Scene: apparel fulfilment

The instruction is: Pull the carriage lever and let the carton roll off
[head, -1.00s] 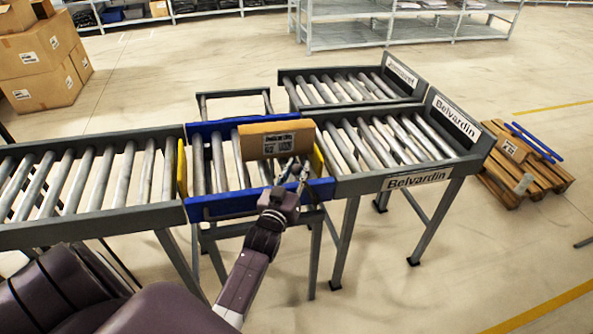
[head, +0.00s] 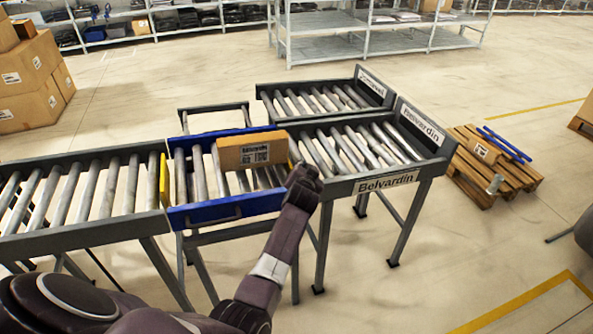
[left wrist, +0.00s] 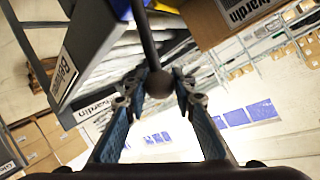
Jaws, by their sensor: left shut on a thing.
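The brown carton (head: 252,152) sits upright on the rollers of the blue-sided carriage (head: 225,210), toward its right end. The carriage stands between the left conveyor and the Belvardin lanes. The carriage lever (left wrist: 148,40) shows in the left wrist view as a dark rod with a round knob (left wrist: 158,84). My left gripper (left wrist: 157,90) is shut on the knob, one finger on each side. In the head view my left gripper (head: 304,178) is at the carriage's front right corner and hides the lever. The carton's edge also shows in the left wrist view (left wrist: 215,22). My right gripper is out of view.
A roller conveyor (head: 85,238) adjoins the carriage on the left. The Belvardin lane (head: 385,182) is on its right, with another lane (head: 375,92) behind. A yellow stop (head: 164,180) stands at the carriage's left end. A pallet (head: 510,180) lies at right.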

